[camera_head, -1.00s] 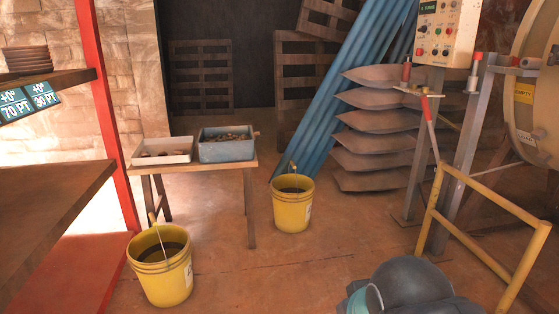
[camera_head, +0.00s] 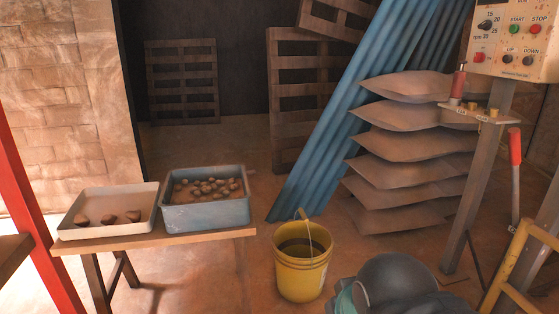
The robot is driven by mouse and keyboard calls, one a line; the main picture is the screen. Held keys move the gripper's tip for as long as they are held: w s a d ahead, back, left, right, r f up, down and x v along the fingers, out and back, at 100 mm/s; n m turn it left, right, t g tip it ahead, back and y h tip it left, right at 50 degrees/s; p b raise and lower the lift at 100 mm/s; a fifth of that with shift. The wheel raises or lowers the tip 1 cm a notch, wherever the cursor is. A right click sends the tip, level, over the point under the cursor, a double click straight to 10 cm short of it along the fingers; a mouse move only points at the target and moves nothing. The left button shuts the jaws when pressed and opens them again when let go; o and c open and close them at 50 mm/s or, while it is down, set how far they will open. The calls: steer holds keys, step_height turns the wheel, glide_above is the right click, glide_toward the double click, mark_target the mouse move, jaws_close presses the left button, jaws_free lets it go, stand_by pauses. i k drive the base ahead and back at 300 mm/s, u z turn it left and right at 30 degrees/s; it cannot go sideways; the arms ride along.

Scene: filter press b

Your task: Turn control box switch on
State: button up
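The control box (camera_head: 515,42) is at the top right, on a grey post (camera_head: 476,190). Its pale panel carries a dial, a green START button (camera_head: 514,29), a red STOP button (camera_head: 536,29), UP and DOWN knobs, and a red switch (camera_head: 479,57) at the lower left of the panel. The box's upper part is cut off by the picture's top edge. I cannot read the switch's position. A dark grey rounded body shows at the bottom, probably part of my arm. No gripper fingers are in view.
A yellow bucket (camera_head: 302,270) stands on the floor ahead. A wooden table (camera_head: 150,243) at left holds a white tray (camera_head: 70,219) and a blue bin (camera_head: 205,217). Stacked sacks (camera_head: 405,195) and leaning blue pipes (camera_head: 345,110) stand beyond. A yellow rail (camera_head: 510,270) is at lower right.

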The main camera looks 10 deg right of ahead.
mark_target(479, 57)
steer(key=z, duration=0.15)
steer(key=i, duration=0.15)
steer(key=z, duration=2.6)
steer(key=i, duration=1.2)
steer(key=u, duration=2.1)
steer(key=i, duration=1.1)
steer(key=z, duration=0.4)
